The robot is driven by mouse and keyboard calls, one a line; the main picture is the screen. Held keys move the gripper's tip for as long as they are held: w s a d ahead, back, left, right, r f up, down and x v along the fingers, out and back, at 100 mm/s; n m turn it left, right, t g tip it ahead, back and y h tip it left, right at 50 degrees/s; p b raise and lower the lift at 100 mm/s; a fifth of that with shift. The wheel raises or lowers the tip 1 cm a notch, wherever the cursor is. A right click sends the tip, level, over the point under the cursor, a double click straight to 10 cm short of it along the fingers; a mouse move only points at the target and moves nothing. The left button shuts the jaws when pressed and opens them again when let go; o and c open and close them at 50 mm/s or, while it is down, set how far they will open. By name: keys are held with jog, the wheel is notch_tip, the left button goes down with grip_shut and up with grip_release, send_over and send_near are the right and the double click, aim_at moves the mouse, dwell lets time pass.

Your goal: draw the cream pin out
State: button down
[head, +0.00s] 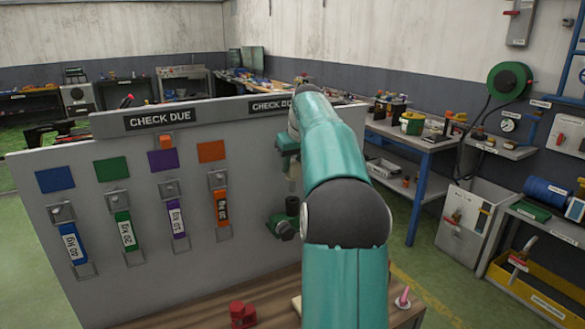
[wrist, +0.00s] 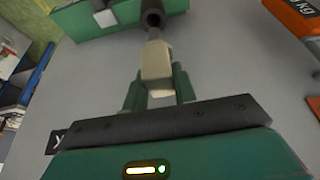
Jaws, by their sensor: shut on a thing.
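The cream pin (wrist: 157,68) is in the middle of the wrist view, its blocky grip between the two green fingers of my gripper (wrist: 157,88). My gripper is shut on it. In the head view my teal arm covers part of this spot beside the grey panel (head: 120,250), and the fingers are not clear there.
Blue, green, purple and orange tags (head: 222,208) hang on the panel under "CHECK DUE" signs (head: 157,118). A red object (head: 242,314) and a pink-topped item (head: 403,298) stand on the wooden bench in front. Benches and shelves line the right wall, with green floor between.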

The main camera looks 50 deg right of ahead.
jog(key=shift+r, duration=0.3)
jog(key=shift+r, duration=2.5)
